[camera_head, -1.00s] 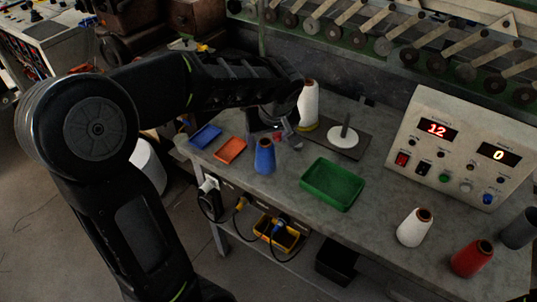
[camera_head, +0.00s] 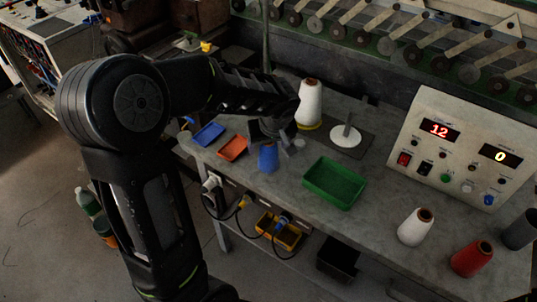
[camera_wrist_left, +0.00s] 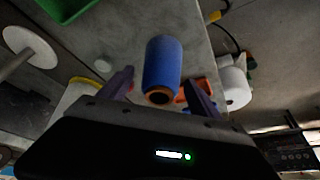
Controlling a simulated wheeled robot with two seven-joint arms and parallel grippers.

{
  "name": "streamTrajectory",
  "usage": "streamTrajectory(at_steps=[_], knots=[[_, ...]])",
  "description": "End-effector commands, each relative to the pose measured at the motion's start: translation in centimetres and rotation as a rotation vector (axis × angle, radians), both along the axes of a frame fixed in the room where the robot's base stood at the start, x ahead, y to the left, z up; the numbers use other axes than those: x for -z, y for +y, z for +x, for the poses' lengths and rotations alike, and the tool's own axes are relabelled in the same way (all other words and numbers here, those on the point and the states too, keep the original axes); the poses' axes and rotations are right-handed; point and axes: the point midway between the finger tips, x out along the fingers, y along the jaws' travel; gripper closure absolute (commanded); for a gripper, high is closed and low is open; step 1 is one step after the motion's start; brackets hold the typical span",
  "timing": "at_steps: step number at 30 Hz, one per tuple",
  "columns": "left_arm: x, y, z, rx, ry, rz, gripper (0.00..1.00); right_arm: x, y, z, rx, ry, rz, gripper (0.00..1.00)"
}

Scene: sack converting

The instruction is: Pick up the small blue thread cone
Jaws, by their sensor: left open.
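The small blue thread cone (camera_head: 268,158) stands upright on the grey table near its front edge. My left gripper (camera_head: 266,140) is right at the top of the cone and hides its tip in the head view. In the left wrist view the blue cone (camera_wrist_left: 163,68) lies between the two open fingers (camera_wrist_left: 160,88), with gaps on both sides. It shows no clear contact with either finger. My right gripper is not in view.
Blue (camera_head: 208,135) and orange (camera_head: 232,149) trays lie left of the cone, a green tray (camera_head: 334,183) right. A tall white cone (camera_head: 310,104) and a spindle plate (camera_head: 346,138) stand behind. White (camera_head: 415,227) and red (camera_head: 471,259) cones and a control box (camera_head: 456,149) are right.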

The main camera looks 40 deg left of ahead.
Motion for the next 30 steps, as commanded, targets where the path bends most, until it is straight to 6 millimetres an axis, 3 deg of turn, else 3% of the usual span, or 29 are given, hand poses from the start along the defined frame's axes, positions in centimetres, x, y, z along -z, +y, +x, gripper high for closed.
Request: streamTrajectory(at_steps=[6, 23, 30], knots=[[1.9, 0.6, 0.5, -0.001, 0.0, 0.0, 0.28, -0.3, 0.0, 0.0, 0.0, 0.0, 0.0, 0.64], [1.8, 0.6, 0.5, -0.001, -0.001, 0.0, 0.28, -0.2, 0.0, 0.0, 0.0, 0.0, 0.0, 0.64], [1.8, 0.6, 0.5, -0.001, -0.001, 0.0, 0.46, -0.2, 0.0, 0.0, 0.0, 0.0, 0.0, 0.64]])
